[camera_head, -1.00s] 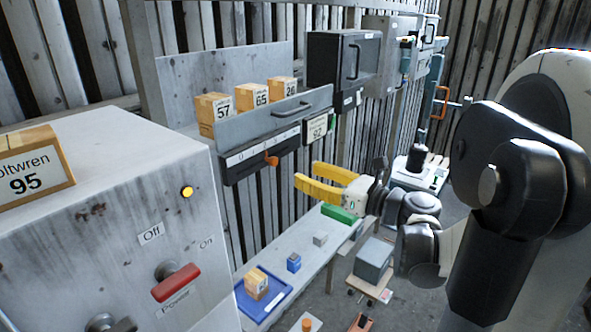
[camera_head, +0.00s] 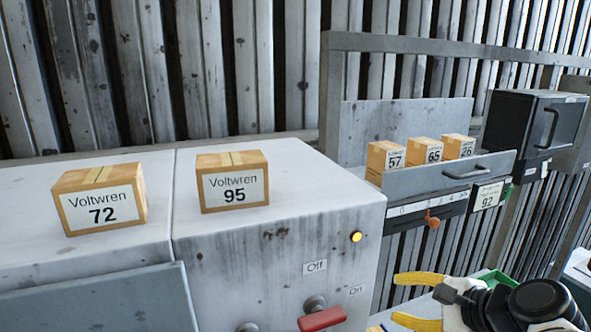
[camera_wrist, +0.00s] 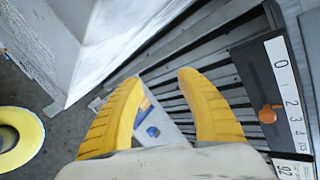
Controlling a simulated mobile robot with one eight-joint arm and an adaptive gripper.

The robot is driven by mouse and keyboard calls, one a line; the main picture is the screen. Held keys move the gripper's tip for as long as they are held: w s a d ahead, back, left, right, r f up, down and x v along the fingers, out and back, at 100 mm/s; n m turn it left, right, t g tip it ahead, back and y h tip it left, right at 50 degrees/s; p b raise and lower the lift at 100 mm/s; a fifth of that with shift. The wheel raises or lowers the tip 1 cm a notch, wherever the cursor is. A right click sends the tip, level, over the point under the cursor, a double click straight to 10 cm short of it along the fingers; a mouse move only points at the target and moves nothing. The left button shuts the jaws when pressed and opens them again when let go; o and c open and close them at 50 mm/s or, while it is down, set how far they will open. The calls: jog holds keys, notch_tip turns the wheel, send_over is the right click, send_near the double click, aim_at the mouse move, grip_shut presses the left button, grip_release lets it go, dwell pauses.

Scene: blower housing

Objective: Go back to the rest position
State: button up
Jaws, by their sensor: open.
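My gripper (camera_head: 420,299) shows at the lower right of the head view, with its two yellow fingers apart and nothing between them. In the wrist view my gripper (camera_wrist: 160,112) is also open and empty, with the floor, the bench and a blue tray (camera_wrist: 153,132) far below between the fingers. The rest of my arm is mostly out of the head view.
A grey cabinet (camera_head: 290,250) with a red power handle (camera_head: 322,319) and a lit yellow lamp (camera_head: 356,237) stands left of my gripper. Boxes marked 72 (camera_head: 101,199) and 95 (camera_head: 233,182) sit on top. Several small boxes stand behind a drawer front (camera_head: 450,175). A black box (camera_head: 533,125) is at right.

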jog(key=s+a+f+n+g+h, duration=0.1)
jog(key=s+a+f+n+h, duration=0.15)
jog(key=s+n, duration=0.4)
jog(key=s+a+f+n+g+h, duration=0.1)
jog(key=s+n+g+h, duration=0.2)
jog(key=n, duration=0.7)
notch_tip(320, 180, down, 31)
jog(key=s+n+t+b, duration=0.1)
jog(key=b, duration=3)
jog(key=shift+s+d+f+t, duration=0.15)
jog(key=shift+s+d+t, duration=0.15)
jog(key=shift+d, duration=0.1)
jog(key=shift+n, duration=0.25)
jog(key=shift+c, duration=0.5)
